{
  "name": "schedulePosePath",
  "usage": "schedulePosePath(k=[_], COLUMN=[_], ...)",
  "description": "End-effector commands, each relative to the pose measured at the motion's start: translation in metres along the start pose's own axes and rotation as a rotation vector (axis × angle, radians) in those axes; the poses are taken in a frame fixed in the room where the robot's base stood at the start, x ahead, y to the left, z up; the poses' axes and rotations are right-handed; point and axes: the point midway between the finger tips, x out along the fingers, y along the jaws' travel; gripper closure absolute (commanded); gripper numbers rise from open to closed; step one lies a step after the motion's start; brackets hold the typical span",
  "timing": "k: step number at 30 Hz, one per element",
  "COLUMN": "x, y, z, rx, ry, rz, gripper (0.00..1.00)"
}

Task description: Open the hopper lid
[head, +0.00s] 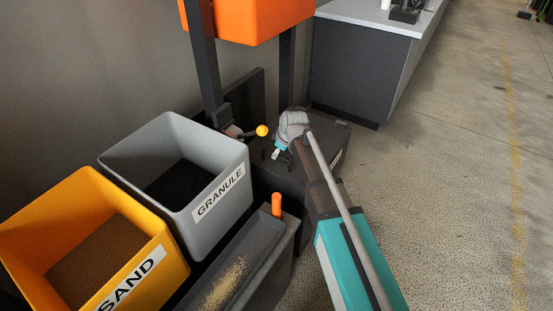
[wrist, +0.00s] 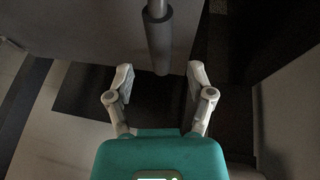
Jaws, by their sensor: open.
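A dark grey box with a flat top (head: 333,132), which looks like the hopper and its lid, stands in the middle of the head view, partly hidden behind my arm. My gripper (head: 274,155) is low over its near left part, beside a small black handle-like piece (head: 265,153). In the wrist view my gripper (wrist: 160,82) is open, its two fingers wide apart. A grey round bar (wrist: 159,42) comes down from the top edge and ends just ahead of the gap between the fingertips. I see no contact with it. The lid looks shut.
A grey GRANULE bin (head: 218,200) and a yellow SAND bin (head: 165,250) stand at the left. A yellow-knobbed lever (head: 262,131) is close behind my gripper. An orange container (head: 250,18) is overhead on dark posts. A counter (head: 360,70) is behind; the right floor is clear.

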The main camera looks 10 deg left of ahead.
Motion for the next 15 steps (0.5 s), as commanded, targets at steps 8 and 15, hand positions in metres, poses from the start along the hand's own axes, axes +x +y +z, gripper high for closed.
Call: schedulePosePath(k=[8,15], x=[0.026,0.036], y=[-0.001,-0.001], z=[0.0,0.0], rx=[-0.001,-0.001], ry=[0.0,0.0], rz=[0.0,0.0], gripper=[0.31,0.31])
